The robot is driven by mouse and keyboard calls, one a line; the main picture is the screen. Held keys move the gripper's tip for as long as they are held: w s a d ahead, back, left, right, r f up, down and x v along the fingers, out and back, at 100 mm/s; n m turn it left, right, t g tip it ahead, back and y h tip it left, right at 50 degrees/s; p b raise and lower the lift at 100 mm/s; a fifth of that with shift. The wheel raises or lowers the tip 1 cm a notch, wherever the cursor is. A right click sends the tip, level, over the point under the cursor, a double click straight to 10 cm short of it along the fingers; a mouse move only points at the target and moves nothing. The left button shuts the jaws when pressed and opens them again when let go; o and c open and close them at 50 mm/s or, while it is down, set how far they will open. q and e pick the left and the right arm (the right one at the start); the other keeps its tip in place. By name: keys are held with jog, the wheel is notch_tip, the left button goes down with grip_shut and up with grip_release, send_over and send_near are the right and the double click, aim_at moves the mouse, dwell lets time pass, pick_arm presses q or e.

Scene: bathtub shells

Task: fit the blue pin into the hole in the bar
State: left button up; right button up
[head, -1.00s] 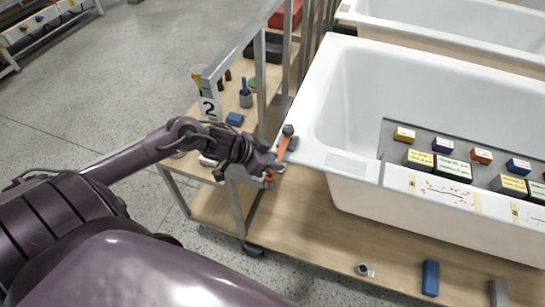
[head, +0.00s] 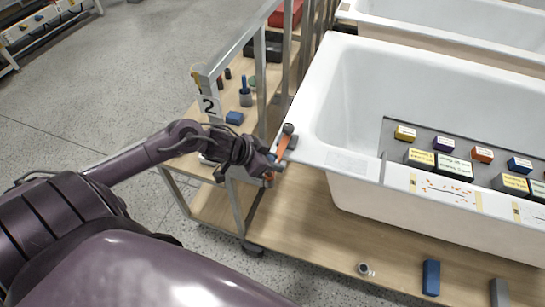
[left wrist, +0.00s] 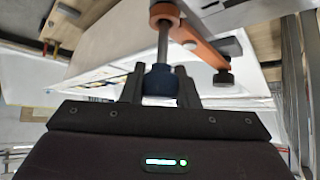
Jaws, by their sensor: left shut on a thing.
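The orange bar (head: 282,146) sticks out at the near left corner of the white tub, with a dark knob at its far end. In the left wrist view the bar (left wrist: 204,46) slants across the top, with a ring at its left end. My left gripper (head: 268,163) is beside the bar's near end. In the left wrist view my gripper (left wrist: 160,88) is shut on the dark blue head of the blue pin (left wrist: 161,79). The pin's grey shank runs up to the bar's ring. The overlap hides its tip, so I cannot tell how deep it sits. My right gripper is out of view.
The white tub (head: 320,110) stands right of my gripper, with a tray of labelled blocks (head: 440,160). A metal-framed shelf (head: 230,205) is close by my left forearm. A blue block (head: 431,278) and a small ring (head: 363,268) lie on the wooden deck.

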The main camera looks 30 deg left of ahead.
pick_arm(q)
jog(key=shift+f+b, duration=0.85)
jog(key=shift+f, duration=0.65)
jog(key=shift+r, duration=0.15)
jog(key=shift+r+p, duration=1.85)
jog(key=shift+p, duration=0.6)
jog(key=shift+p, duration=0.4)
jog(key=shift+p, duration=0.45)
jog(key=shift+f+b, duration=0.9)
jog(key=shift+f, duration=1.05)
